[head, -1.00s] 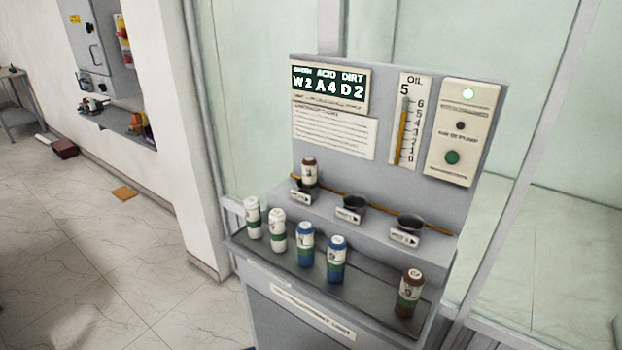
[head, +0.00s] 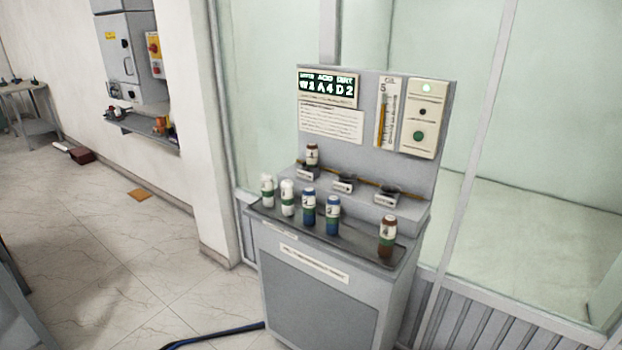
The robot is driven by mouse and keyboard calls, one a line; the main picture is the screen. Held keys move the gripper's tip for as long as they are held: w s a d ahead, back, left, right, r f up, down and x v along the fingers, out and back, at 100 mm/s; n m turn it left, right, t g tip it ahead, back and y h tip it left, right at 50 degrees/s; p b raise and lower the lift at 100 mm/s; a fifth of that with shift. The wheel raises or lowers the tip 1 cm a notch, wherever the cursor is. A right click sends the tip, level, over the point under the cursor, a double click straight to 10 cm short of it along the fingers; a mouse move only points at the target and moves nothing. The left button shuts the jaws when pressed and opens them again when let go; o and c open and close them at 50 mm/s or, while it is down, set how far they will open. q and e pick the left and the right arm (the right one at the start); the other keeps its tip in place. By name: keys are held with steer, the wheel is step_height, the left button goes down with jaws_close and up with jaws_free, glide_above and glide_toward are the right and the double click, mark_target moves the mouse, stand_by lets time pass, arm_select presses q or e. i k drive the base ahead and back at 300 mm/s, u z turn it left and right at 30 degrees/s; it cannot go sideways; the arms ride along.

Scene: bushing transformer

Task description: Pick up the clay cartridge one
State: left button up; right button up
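Several cartridges stand upright on the tray (head: 355,243) of a grey cabinet in the head view. Two are white (head: 267,190) (head: 288,197), two are blue with green bands (head: 308,207) (head: 333,216), and one is brown (head: 387,236) at the right end. Another brown cartridge (head: 312,155) stands in the left socket on the ledge behind. The brown ones look clay coloured, but their labels are too small to read. The middle socket (head: 344,184) and right socket (head: 387,196) look empty. Neither of my grippers is in view.
Glass walls stand behind. A wall cabinet (head: 123,50) and shelf are at left. Floor at left is mostly clear.

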mark_target(312, 148)
steer(key=u, duration=1.65)
steer(key=k, duration=0.1)
steer(key=z, duration=2.85)
steer(key=i, duration=0.8)
steer(key=z, duration=0.05)
